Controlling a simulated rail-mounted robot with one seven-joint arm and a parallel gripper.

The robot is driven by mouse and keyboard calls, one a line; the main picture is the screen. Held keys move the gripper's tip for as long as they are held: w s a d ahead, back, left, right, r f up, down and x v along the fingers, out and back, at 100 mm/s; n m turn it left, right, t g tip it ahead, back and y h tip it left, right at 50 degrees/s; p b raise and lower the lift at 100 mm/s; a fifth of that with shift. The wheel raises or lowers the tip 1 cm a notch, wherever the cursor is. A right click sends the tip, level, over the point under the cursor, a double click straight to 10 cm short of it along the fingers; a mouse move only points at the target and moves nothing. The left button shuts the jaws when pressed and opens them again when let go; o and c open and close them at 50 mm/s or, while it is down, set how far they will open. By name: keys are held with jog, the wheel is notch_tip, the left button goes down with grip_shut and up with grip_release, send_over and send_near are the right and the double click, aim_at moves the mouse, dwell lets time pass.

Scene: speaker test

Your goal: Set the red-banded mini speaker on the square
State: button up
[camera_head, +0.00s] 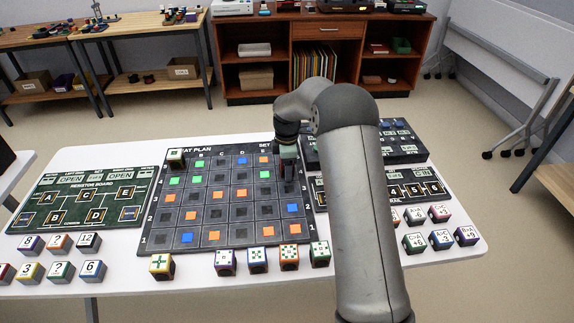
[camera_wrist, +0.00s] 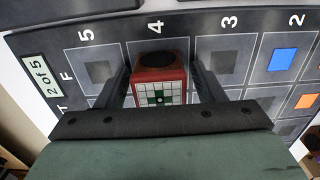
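The red-banded mini speaker (camera_wrist: 160,86) is a small red cube with a dark round top and a white face bearing a green pattern. In the wrist view it sits between the two fingers of my gripper (camera_wrist: 160,76), over the square of row 4, column F. The fingers look open, with a narrow gap on each side of it. I cannot tell whether its base touches the square.
A yellow-banded cube (camera_head: 161,266) and several others stand along the board's front edge. The resistor board (camera_head: 85,195) lies left. More cubes (camera_head: 440,240) stand front right. The board's middle squares are free.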

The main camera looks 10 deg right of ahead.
jog(key=shift+r, duration=0.1)
notch_tip(320, 180, up, 12)
jog(key=s+r+m, duration=0.3)
jog(key=s+r, duration=0.1)
jog(key=s, duration=0.3)
jog(key=s+f+m, duration=0.2)
jog(key=s+m, duration=0.5)
jog(key=s, duration=0.9)
jog(key=s+f+m, duration=0.2)
jog(key=s+m, duration=0.4)
jog(key=s, duration=1)
jog(key=shift+s+m, duration=0.3)
jog(key=shift+m, duration=0.1)
